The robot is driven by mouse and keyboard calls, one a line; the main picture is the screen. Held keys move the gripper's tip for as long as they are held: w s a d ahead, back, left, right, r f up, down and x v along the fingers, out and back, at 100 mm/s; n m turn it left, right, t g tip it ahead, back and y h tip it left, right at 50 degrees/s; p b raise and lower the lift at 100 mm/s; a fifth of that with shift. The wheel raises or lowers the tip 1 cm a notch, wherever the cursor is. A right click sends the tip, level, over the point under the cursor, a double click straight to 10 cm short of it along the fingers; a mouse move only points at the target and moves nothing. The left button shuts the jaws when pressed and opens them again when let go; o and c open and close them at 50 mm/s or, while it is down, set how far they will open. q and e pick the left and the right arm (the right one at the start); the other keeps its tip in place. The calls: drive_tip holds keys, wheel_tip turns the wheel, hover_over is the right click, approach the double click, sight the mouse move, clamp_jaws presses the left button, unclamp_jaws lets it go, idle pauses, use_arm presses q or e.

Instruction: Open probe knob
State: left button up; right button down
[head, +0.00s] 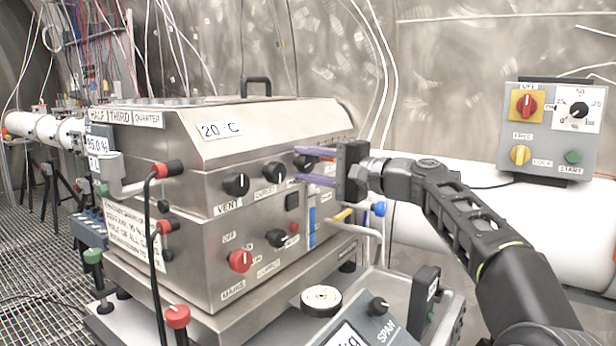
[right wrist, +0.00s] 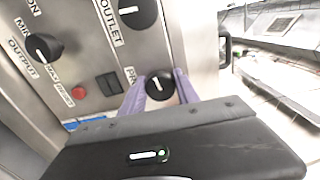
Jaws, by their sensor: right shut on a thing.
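The probe knob (right wrist: 159,84) is a round black knob with a white pointer mark, on the steel front panel. Its label beside it starts with "PR" and the rest is hidden behind a finger. In the head view the knob (head: 304,164) is the rightmost of the upper row, partly covered by the fingers. My right gripper (head: 298,165) has its two purple fingers on either side of this knob, shut on it. In the right wrist view the fingers (right wrist: 161,88) flank the knob left and right. My left gripper is not in view.
The vent knob (head: 236,184) and outlet knob (head: 274,172) sit left of the probe knob. Below are a red knob (head: 240,261) and a black knob (head: 276,238). A scale (head: 372,325) stands in front. A grey control box (head: 549,130) is at the right.

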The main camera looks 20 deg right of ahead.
drive_tip(key=n+b, duration=0.1)
drive_tip(key=n, duration=0.1)
drive_tip(key=n+b, duration=0.1)
drive_tip(key=shift+f+n, duration=0.3)
drive_tip(key=shift+n, duration=0.1)
drive_tip(key=n+b, duration=0.2)
drive_tip(key=n, duration=0.1)
drive_tip(key=shift+n, duration=0.3)
drive_tip(key=n+b, duration=0.1)
drive_tip(key=n, duration=0.1)
drive_tip(key=shift+n, duration=0.3)
drive_tip(key=shift+n+b, duration=0.5)
drive_tip(key=shift+n, duration=1.1)
drive_tip(key=c, duration=0.9)
unclamp_jaws()
drive_tip(key=shift+r, duration=0.1)
drive_tip(key=shift+d, duration=0.1)
